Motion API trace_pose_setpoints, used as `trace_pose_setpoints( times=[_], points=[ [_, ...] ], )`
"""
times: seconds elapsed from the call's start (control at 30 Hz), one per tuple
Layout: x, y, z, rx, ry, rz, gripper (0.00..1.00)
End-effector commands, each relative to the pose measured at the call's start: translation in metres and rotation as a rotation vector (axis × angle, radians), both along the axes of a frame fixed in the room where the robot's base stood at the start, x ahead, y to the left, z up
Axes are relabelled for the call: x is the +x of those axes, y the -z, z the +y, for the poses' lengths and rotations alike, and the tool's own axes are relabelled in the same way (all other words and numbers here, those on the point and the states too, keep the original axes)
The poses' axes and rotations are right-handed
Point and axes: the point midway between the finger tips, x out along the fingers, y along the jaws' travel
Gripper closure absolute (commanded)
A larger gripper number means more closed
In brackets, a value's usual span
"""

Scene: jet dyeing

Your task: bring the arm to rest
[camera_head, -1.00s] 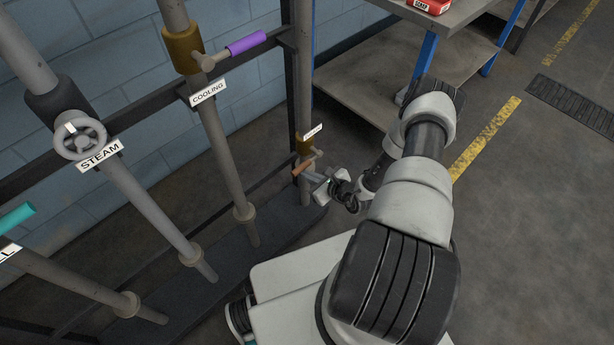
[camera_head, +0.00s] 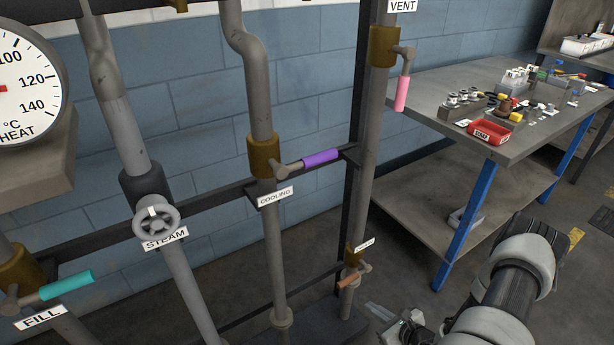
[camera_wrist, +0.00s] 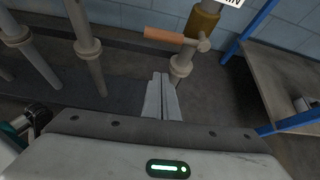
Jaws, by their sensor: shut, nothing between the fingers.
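My gripper (camera_head: 380,312) is low at the bottom of the head view, near the lowest pipe valve, and partly cut off by the frame edge. In the wrist view its two fingers (camera_wrist: 161,97) are together, with nothing between them. The orange valve handle (camera_head: 349,280) is just left of and above my fingers in the head view. It also shows in the wrist view (camera_wrist: 164,36), beyond the fingertips, with a visible gap. My arm reaches in from the lower right.
Pipes carry a purple cooling handle (camera_head: 321,157), a steam handwheel (camera_head: 156,219), a teal fill handle (camera_head: 66,285) and a pink vent handle (camera_head: 401,94). A workbench (camera_head: 425,99) with a red bin (camera_head: 488,134) stands right, its blue leg (camera_head: 467,225) near my arm.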

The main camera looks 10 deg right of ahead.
Motion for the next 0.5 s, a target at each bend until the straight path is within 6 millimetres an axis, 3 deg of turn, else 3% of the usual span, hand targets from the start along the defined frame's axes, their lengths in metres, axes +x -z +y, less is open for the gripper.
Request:
trace_pose_setpoints(
  times=[0.07,0.17,0.27,0.33,0.5],
  points=[
    [0.003,-0.003,0.0,-0.006,-0.009,-0.006,1.0],
    [0.016,-0.026,0.002,-0.038,-0.076,-0.041,1.0],
    [0.041,-0.074,0.012,-0.111,-0.231,-0.116,1.0],
    [0.058,-0.118,0.028,-0.181,-0.38,-0.183,1.0],
    [0.075,-0.225,0.082,-0.373,-0.772,-0.343,1.0]
  ],
)
